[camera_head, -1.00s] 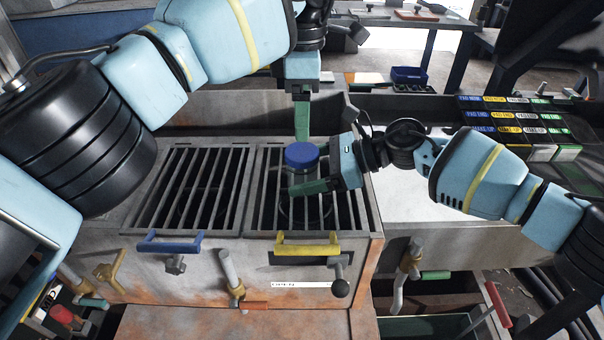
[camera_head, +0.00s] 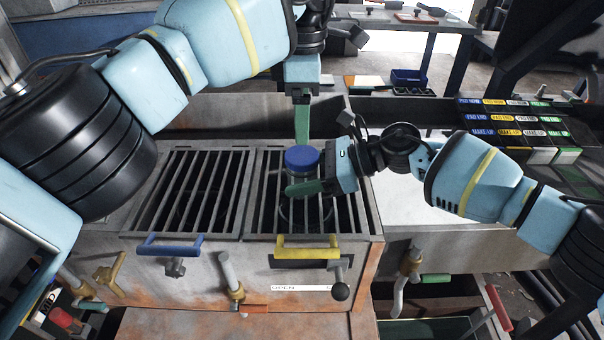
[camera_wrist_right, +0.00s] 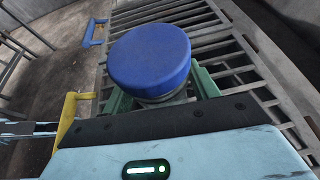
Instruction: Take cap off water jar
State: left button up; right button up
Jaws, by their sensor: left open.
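The water jar (camera_head: 301,174) stands upright on the right-hand grate with its round blue cap (camera_head: 302,155) on. The cap also shows large in the right wrist view (camera_wrist_right: 150,60), hiding most of the jar below. My right gripper (camera_head: 307,186) reaches in from the right, below the cap. Its green fingers lie on both sides of the jar in the right wrist view (camera_wrist_right: 162,98); whether they press on it I cannot tell. My left gripper (camera_head: 302,140) is open and points down from above, just behind the cap. One green finger shows clearly, apart from or touching the cap, I cannot tell which.
The screen box has two barred grates (camera_head: 188,190), with a blue handle (camera_head: 170,245) and a yellow handle (camera_head: 307,246) at its front. A panel of labelled blocks (camera_head: 515,125) is at the right. A blue bin (camera_head: 408,76) stands behind. The left grate is clear.

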jog(key=o, duration=0.3)
jog(key=shift+o, duration=0.2)
jog(key=shift+d, duration=0.1)
